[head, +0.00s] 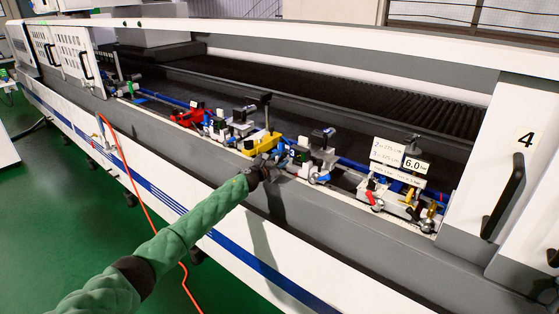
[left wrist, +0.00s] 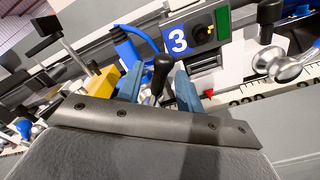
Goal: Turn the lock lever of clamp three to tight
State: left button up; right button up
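In the left wrist view, a blue plate with a white number 3 (left wrist: 178,40) marks clamp three. A lever with a black knob (left wrist: 163,68) stands in front of the plate. My left gripper (left wrist: 158,82) has its two blue-grey fingers apart, one on each side of the lever, with visible gaps beside the knob. In the head view my left gripper (head: 266,170) is at the machine's front edge, next to the clamp there (head: 312,155); the lever cannot be made out behind it. My right gripper is not in view.
A yellow block (head: 262,142) stands just left of the gripper, with a red clamp (head: 186,118) farther left. A white sign card (head: 387,152) and another clamp unit (head: 402,198) are to the right. A silver round knob (left wrist: 283,67) sits right of the lever. A scale strip runs along the edge.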

pick_arm(q)
grip_shut()
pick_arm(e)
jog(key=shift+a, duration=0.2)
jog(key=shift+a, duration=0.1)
pick_arm(q)
jog(key=shift+w+a+r+n+b, duration=0.2)
jog(key=shift+w+a+n+b, duration=0.25)
jog(key=shift+n, duration=0.75)
jog(key=shift+w+a+r+n+b, duration=0.2)
jog(key=shift+a+n+b, duration=0.3)
jog(key=shift+n, duration=0.7)
jog(key=shift+w+a+r+n+b, duration=0.15)
jog(key=shift+w+a+n+b, duration=0.35)
jog(key=shift+n, duration=0.7)
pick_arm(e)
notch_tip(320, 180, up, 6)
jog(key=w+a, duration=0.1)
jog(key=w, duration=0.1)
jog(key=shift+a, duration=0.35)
pick_arm(q)
jog(key=shift+s, duration=0.1)
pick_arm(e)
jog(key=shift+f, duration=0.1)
